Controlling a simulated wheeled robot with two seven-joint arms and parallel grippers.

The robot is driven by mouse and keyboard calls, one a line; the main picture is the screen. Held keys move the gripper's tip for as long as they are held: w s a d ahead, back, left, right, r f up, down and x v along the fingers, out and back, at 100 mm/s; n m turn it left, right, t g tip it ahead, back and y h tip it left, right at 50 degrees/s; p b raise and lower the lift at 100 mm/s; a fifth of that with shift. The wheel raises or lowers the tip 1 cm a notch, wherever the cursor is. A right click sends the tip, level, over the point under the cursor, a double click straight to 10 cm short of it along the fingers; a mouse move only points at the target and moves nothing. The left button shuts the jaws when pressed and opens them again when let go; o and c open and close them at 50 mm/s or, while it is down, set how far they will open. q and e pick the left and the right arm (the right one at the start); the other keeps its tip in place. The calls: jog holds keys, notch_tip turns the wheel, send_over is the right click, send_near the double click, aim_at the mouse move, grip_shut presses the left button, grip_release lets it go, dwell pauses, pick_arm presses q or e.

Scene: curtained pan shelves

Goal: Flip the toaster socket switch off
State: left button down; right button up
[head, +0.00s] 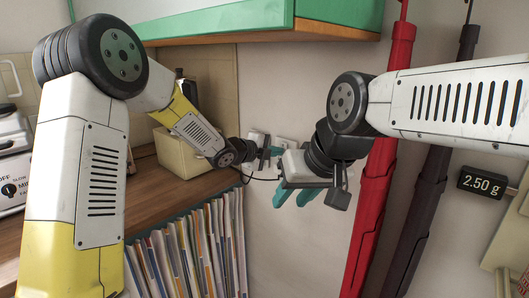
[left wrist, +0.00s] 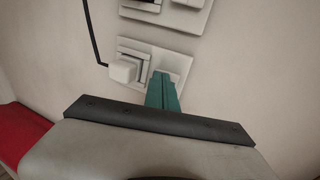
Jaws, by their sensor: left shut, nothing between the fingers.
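In the left wrist view, a white wall socket plate (left wrist: 172,62) holds a white plug (left wrist: 124,69) with a black cord rising from it. The teal fingers of my left gripper (left wrist: 160,82) are shut and empty, over the plate's lower right part beside the plug. They hide part of the plate, and I cannot make out the switch or its position. Whether the tips touch is unclear. In the head view, my left gripper (head: 274,151) is by the wall sockets (head: 285,143). My right gripper (head: 296,197) is lower and nearer, with its teal fingers apart and empty.
A second socket plate (left wrist: 187,17) is above the first. The counter (head: 170,190) has a cream bin (head: 178,156) and an appliance (head: 12,180) at left. Files (head: 190,250) stand below. Red (head: 372,205) and dark (head: 420,205) closed umbrella-like things hang right.

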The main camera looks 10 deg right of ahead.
pick_arm(q)
jog(key=shift+w+d+f, duration=0.1)
jog(key=shift+d+f, duration=0.1)
jog(key=shift+f, duration=0.15)
jog(key=shift+a+r, duration=0.1)
jog(key=shift+f, duration=0.3)
jog(key=shift+r, duration=0.25)
